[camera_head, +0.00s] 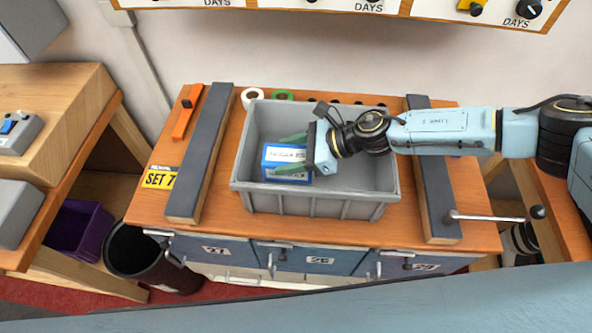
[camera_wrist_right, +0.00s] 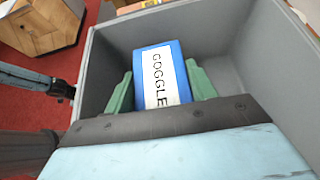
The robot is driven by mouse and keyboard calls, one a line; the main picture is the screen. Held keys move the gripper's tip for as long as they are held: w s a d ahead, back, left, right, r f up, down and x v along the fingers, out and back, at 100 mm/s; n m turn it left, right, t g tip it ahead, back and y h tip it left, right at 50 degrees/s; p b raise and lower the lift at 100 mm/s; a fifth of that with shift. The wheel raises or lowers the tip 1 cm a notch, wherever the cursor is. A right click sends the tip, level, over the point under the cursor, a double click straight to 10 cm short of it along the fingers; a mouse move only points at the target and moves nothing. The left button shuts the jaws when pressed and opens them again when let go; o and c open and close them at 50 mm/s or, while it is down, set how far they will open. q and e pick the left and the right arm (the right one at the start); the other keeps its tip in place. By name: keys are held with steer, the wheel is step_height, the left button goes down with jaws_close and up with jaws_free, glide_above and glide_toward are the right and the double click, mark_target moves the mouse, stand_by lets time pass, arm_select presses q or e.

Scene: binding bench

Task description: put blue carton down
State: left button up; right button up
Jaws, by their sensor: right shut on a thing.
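The blue carton (camera_head: 284,165) with a white label is inside the grey bin (camera_head: 318,205), in its left half. In the right wrist view the carton (camera_wrist_right: 162,75) shows a label reading "GOGGLE". My right gripper (camera_head: 290,155) reaches into the bin from the right, its green fingers on both sides of the carton. In the right wrist view the right gripper (camera_wrist_right: 161,88) is shut on the carton. Whether the carton touches the bin floor cannot be told. My left gripper is not in view.
The bin stands on an orange-brown bench between two dark bars (camera_head: 200,150) (camera_head: 433,170). Tape rolls (camera_head: 252,97) lie behind it. An orange tool (camera_head: 187,112) lies at the left. The right half of the bin (camera_head: 365,180) is empty.

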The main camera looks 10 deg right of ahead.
steer(key=shift+f+b, duration=0.4)
steer(key=shift+f, duration=2.25)
steer(key=shift+f, duration=0.1)
steer(key=o, duration=1.1)
steer(key=shift+c, duration=0.2)
steer(key=shift+d, duration=0.1)
steer(key=v, duration=1.2)
